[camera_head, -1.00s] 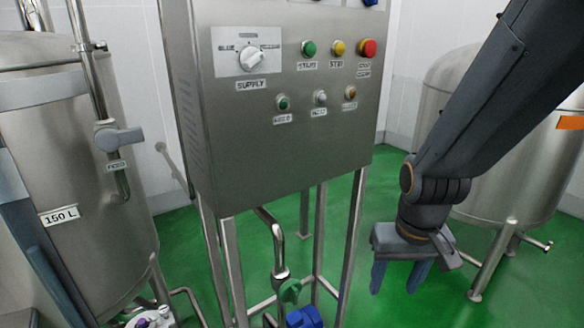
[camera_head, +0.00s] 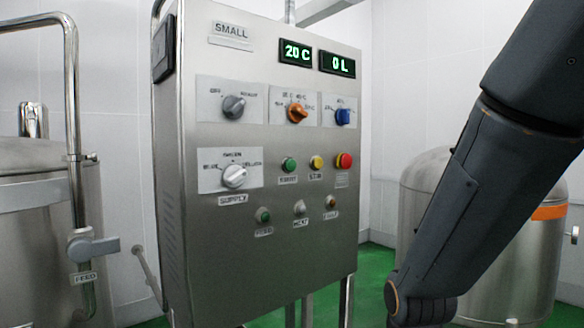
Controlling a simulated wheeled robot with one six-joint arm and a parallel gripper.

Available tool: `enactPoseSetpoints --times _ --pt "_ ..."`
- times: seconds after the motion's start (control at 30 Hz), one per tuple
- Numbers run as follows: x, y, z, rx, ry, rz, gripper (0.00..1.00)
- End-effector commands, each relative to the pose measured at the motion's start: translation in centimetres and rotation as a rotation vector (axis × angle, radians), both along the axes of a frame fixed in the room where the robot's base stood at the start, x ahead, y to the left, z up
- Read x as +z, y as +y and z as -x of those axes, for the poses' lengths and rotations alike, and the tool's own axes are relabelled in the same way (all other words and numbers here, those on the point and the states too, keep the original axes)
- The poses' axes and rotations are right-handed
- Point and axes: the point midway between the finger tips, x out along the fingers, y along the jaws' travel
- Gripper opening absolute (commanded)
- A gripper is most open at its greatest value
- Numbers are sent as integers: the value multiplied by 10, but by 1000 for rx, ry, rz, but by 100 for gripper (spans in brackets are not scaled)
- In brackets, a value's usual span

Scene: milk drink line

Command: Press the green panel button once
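The steel control panel (camera_head: 215,250) stands left of centre in the head view. Its green button (camera_head: 289,165) sits in the middle row, left of a yellow button (camera_head: 317,162) and a red button (camera_head: 344,161). The label under the green button seems to read START. A smaller green indicator or button (camera_head: 263,215) is in the row below. My arm comes down from the upper right, apart from the panel. My gripper is below the picture's lower edge and hidden from view.
The panel also has a white supply knob (camera_head: 234,176), a grey knob (camera_head: 234,106), an orange knob (camera_head: 297,112) and a blue knob (camera_head: 342,116). Displays (camera_head: 296,52) read 20 C and 0 L. Steel tanks stand left (camera_head: 35,240) and right (camera_head: 530,255).

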Motion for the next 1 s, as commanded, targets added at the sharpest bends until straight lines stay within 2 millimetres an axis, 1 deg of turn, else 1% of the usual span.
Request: enactPoseSetpoints --times 0.03,0.07,0.3,1.0 --pt "0 0 0 0 0 0 46" --pt "0 0 0 0 0 0 40" --pt "0 0 0 0 0 0 0" --pt "0 0 0 0 0 0 0"
